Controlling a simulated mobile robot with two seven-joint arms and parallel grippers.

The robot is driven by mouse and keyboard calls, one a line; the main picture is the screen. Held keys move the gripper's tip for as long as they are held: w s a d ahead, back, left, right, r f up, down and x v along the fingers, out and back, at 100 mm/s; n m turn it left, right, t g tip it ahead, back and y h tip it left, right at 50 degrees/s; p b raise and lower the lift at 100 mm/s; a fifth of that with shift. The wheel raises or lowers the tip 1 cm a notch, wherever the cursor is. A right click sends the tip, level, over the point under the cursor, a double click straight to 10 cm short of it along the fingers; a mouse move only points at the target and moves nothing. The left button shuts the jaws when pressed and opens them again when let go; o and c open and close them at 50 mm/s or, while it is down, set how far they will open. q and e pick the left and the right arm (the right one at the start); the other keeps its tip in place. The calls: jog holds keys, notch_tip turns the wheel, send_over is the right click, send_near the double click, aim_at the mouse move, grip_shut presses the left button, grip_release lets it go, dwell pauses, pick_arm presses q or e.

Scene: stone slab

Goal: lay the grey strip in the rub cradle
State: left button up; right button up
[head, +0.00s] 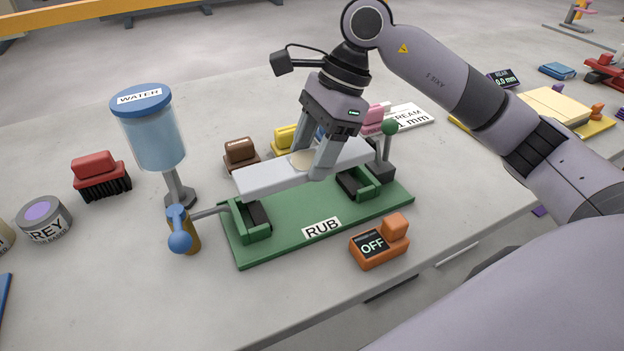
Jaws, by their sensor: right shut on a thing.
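The grey strip (265,178) is a long pale bar with a round tan patch on its top. My right gripper (317,165) is shut on it near the middle, with its fingers on either side. The strip lies lengthwise over the green rub cradle (285,230), which is marked RUB. The cradle has a left holder (249,219) and a right holder (359,184), and the strip's ends are over or just behind them. I cannot tell whether the strip touches the holders. My left gripper is out of view.
A water tank (155,138) with a blue-handled tap (179,238) stands left of the cradle. An orange switch box (379,245) reading OFF is in front. A green-knobbed lever (389,130) is at its right end. Brown (240,152) and yellow (287,138) blocks sit behind.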

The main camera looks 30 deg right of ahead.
jog(key=shift+f, duration=2.9)
jog(key=shift+f, duration=0.1)
jog(key=o, duration=1)
jog(key=shift+f, duration=0.15)
jog(key=shift+c, duration=0.2)
jog(key=o, duration=0.4)
jog(key=shift+o, duration=0.2)
jog(key=shift+r, duration=0.2)
jog(key=shift+d+r, duration=0.1)
jog(key=shift+r, duration=0.15)
jog(key=v, duration=1.1)
jog(key=shift+r, duration=0.25)
